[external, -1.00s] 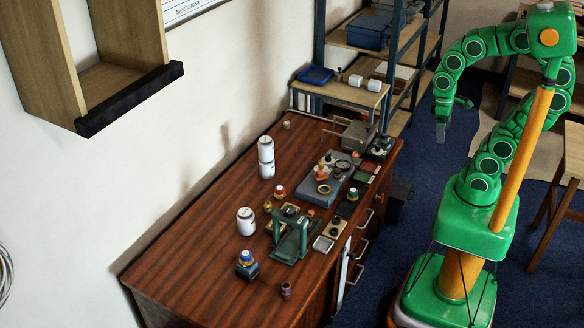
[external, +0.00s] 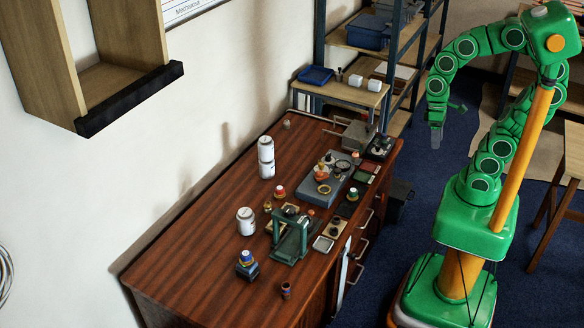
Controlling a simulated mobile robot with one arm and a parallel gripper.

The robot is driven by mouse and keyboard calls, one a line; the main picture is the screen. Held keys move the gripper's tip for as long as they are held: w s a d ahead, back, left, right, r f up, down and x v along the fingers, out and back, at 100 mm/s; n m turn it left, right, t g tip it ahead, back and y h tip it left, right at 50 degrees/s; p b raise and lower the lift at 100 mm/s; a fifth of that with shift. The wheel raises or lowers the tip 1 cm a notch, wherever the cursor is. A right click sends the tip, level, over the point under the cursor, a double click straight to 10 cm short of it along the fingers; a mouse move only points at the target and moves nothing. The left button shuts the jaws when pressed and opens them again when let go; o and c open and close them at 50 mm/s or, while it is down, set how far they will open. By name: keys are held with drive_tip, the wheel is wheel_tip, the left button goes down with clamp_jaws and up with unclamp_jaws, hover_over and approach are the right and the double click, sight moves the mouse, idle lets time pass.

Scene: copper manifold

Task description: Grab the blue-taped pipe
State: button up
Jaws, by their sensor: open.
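A small piece with a blue top and a yellow band (external: 246,258) stands upright on a dark blue-grey block near the front left of the wooden desk (external: 190,270); it is the bluest small part I see, but I cannot tell whether it is the taped pipe. A short copper-brown piece (external: 286,290) stands to its right. My gripper (external: 436,140) hangs pointing down over the blue floor, to the right of the desk and well away from the parts. It is open, with nothing visible in it.
A green stand (external: 292,238), white cans (external: 266,157), a grey plate with fittings (external: 318,198) and a grey box (external: 358,135) crowd the desk. Shelving (external: 385,75) stands behind it. The desk's left part is clear, as is the floor between desk and base.

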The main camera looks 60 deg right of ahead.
drive_tip(key=w+a+r+g+y, duration=0.1)
drive_tip(key=w+a+y, duration=0.15)
drive_tip(key=a, duration=0.75)
drive_tip(key=w+a+r+m+g+y, duration=0.15)
drive_tip(key=a+y, duration=0.25)
drive_tip(key=a, duration=0.6)
drive_tip(key=w+a+r+n+g+y, duration=0.1)
drive_tip(key=w+a+y, duration=0.2)
drive_tip(key=a, duration=0.8)
drive_tip(key=m+t+y, duration=0.2)
drive_tip(key=m+t, duration=0.7)
drive_tip(key=m, duration=1.2)
hover_over(283, 296)
drive_tip(key=s+d, duration=0.3)
drive_tip(key=d, duration=0.4)
drive_tip(key=f, duration=3.5)
drive_tip(key=shift+w+a+f, duration=0.15)
drive_tip(key=shift+w+f, duration=0.05)
drive_tip(key=shift+w+a+f, duration=0.2)
drive_tip(key=shift+a+f, duration=0.3)
drive_tip(key=shift+a, duration=0.15)
drive_tip(key=shift+w+x, duration=0.25)
drive_tip(key=shift+x, duration=1)
drive_tip(key=shift+w+x, duration=0.25)
drive_tip(key=shift+x, duration=0.95)
drive_tip(key=shift+w+a+f, duration=0.1)
drive_tip(key=shift+a+f, duration=0.05)
drive_tip(key=shift+a, duration=0.3)
